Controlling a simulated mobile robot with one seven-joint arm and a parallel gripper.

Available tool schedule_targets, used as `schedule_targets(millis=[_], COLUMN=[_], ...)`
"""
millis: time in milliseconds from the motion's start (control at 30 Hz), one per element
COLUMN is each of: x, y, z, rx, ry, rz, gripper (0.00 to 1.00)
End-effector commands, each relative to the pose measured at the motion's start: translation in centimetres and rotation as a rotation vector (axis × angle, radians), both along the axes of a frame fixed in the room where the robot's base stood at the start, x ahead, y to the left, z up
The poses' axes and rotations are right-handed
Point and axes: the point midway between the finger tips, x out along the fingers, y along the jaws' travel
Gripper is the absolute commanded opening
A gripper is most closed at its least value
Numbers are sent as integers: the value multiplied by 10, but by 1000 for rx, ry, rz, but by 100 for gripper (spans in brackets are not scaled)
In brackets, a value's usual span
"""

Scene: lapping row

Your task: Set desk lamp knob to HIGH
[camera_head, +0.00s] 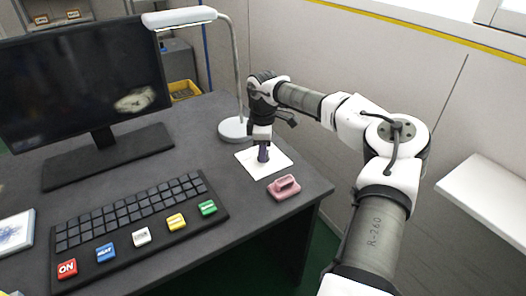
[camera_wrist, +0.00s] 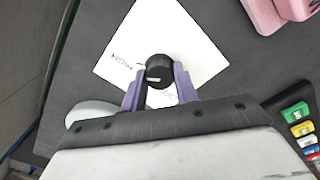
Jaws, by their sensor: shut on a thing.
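The desk lamp (camera_head: 235,70) stands at the desk's back right, its white head over the monitor's top. Its black round knob (camera_wrist: 159,70) sits on a white square plate (camera_head: 248,159), in front of the lamp base (camera_head: 233,130). The plate also shows in the wrist view (camera_wrist: 195,40). Small lettering lies left of the knob, apparently HIGH, and fainter lettering lies below it. My gripper (camera_head: 263,153) points down over the plate. In the wrist view its two purple fingers (camera_wrist: 159,75) are shut on the knob's sides. I cannot tell the knob's setting.
A pink block with a handle (camera_head: 284,189) lies close to the plate by the desk's right edge. A keyboard with coloured keys (camera_head: 145,262) fills the front left. A monitor (camera_head: 85,75) stands behind it. A wall runs along the right.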

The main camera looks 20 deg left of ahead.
Motion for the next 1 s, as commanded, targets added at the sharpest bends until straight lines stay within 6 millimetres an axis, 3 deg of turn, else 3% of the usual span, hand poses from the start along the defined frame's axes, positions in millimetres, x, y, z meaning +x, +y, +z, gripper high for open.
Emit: schedule_targets(millis=[300, 800, 833, 1000], x=[1, 1, 1, 1], y=[-1, -1, -1, 0], z=[1, 1, 1, 1], rx=[0, 0, 0, 0], ry=[-3, -3, -3, -2], rz=[-105, -123, -123, -121], gripper=[7, 7, 32, 51])
